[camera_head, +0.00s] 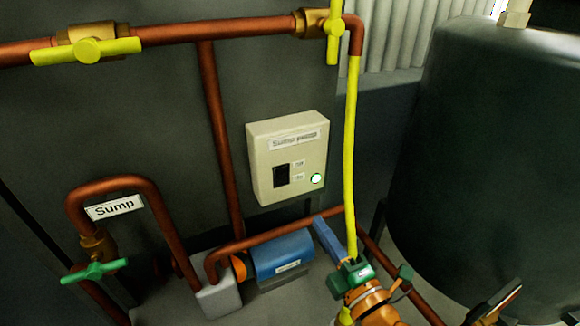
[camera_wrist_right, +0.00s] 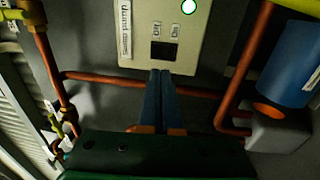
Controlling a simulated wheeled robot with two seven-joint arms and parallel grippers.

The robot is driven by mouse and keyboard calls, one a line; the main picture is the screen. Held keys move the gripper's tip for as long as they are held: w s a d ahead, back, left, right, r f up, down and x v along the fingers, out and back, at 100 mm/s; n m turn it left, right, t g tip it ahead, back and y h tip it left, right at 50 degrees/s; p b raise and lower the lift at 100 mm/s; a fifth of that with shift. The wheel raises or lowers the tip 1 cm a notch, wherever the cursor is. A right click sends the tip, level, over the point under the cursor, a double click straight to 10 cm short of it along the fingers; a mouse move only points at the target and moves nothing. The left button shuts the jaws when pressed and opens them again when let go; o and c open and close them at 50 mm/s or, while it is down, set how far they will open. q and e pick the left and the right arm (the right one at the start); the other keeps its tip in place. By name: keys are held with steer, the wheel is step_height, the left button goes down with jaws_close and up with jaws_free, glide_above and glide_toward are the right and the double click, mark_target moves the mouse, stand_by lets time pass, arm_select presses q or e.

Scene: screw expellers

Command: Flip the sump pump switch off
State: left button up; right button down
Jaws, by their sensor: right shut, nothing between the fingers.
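The sump pump switch is a black rocker (camera_head: 282,175) on the front of a cream control box (camera_head: 262,140) on the dark wall. Small labels sit beside it; which way the rocker is set cannot be told. A lit round lamp (camera_head: 316,179) is to its lower right. My right gripper (camera_head: 319,222) is shut and empty, below and right of the box in the head view. In the right wrist view its blue fingers (camera_wrist_right: 160,74) point at the box, with tips just below the black rocker (camera_wrist_right: 163,50) in the picture; contact cannot be told. My left gripper is out of view.
A copper pipe (camera_head: 215,140) runs down left of the box, and a yellow pipe (camera_head: 350,150) runs down its right. A blue pump (camera_head: 283,253) sits below. A large dark tank (camera_head: 490,150) stands at the right. The "Sump" pipe label (camera_head: 114,208) is at the left.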

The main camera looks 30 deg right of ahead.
steer(key=a, duration=0.1)
steer(key=p, duration=0.3)
glide_toward(284, 172)
steer(key=w, duration=0.5)
steer(key=shift+w+d+r, duration=0.15)
steer(key=shift+w+r, duration=0.1)
steer(key=shift+w, duration=0.7)
arm_select(q)
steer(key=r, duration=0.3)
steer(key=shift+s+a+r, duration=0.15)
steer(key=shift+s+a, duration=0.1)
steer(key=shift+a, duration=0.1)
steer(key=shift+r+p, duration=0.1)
steer(key=shift+p, duration=0.2)
arm_select(e)
steer(key=shift+w+r, duration=0.1)
steer(key=shift+r, duration=0.05)
